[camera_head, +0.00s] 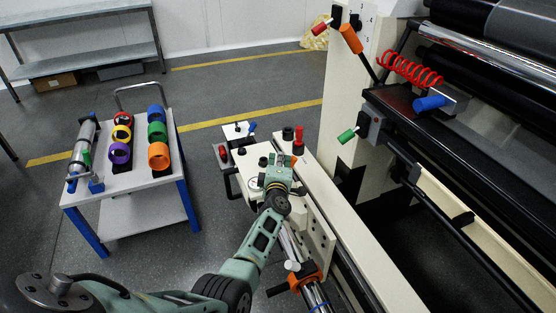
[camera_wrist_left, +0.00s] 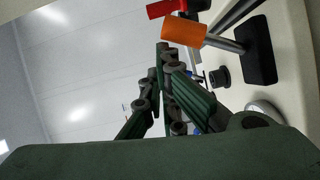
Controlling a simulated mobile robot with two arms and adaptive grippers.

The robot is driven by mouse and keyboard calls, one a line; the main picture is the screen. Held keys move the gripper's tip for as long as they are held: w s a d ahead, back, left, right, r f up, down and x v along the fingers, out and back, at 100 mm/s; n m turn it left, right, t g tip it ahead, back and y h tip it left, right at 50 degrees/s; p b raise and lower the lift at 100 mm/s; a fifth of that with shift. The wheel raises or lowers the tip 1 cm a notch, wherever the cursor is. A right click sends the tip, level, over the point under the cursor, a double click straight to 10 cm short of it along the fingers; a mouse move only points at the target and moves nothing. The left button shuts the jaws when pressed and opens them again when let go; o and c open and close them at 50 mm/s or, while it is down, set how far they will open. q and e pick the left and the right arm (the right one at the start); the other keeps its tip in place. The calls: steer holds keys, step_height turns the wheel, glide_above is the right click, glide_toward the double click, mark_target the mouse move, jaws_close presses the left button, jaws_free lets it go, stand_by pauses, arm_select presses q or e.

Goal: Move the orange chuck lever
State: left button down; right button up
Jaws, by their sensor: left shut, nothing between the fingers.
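The orange chuck lever (camera_head: 298,149) shows as a small orange handle on the pale machine top, beside my left gripper. In the left wrist view the orange lever (camera_wrist_left: 183,31) has a thick orange grip on a grey rod rising from a black block (camera_wrist_left: 259,52). My left gripper (camera_head: 285,163) reaches over the pale top from below. It is shut and empty. In the left wrist view its fingertips (camera_wrist_left: 165,60) lie just below the orange grip; whether they touch it I cannot tell. My right gripper is not in view.
A red lever (camera_head: 299,132) stands just beyond the orange one. Another orange handle (camera_head: 350,39) sits on the upright machine panel. A cart (camera_head: 150,184) with coloured rings stands left. An orange collar (camera_head: 305,277) surrounds a shaft below.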

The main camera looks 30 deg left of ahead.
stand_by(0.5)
arm_select(q)
steer(key=v, duration=0.8)
steer(key=shift+d, duration=0.3)
steer(key=shift+f, duration=0.1)
steer(key=x, duration=0.8)
steer(key=shift+a, duration=0.4)
